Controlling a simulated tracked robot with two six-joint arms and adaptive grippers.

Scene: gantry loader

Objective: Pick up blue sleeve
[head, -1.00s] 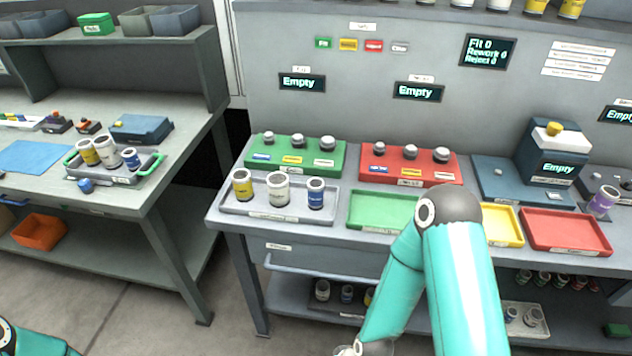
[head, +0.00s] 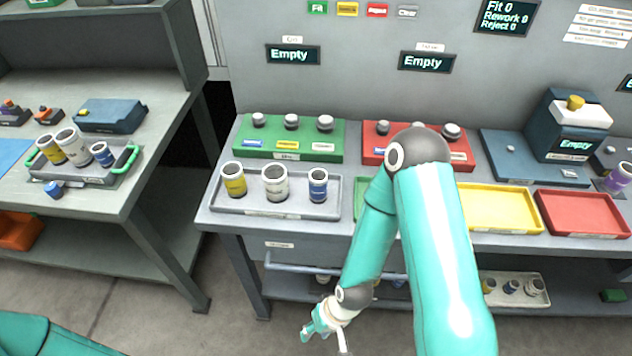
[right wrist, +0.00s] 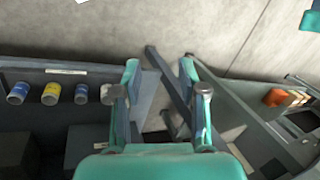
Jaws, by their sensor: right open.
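A blue sleeve (head: 318,185) with a white band stands upright at the right end of the grey tray (head: 335,212) on the main bench. A white sleeve (head: 275,184) and a yellow sleeve (head: 233,180) stand to its left. Another blue sleeve (head: 102,154) stands in the green-handled tray on the left bench. My right gripper (head: 326,338) is low in front of the main bench, below the tray and well apart from the blue sleeve. In the right wrist view its fingers (right wrist: 158,92) are spread and empty. My left gripper is not in view.
Behind the grey tray are a green block (head: 290,150) and a red block (head: 372,158) with grey-topped posts. A yellow tray (head: 500,208) and a red tray (head: 583,214) lie to the right. A rail (head: 300,268) runs along the bench front. The lower shelf holds several sleeves.

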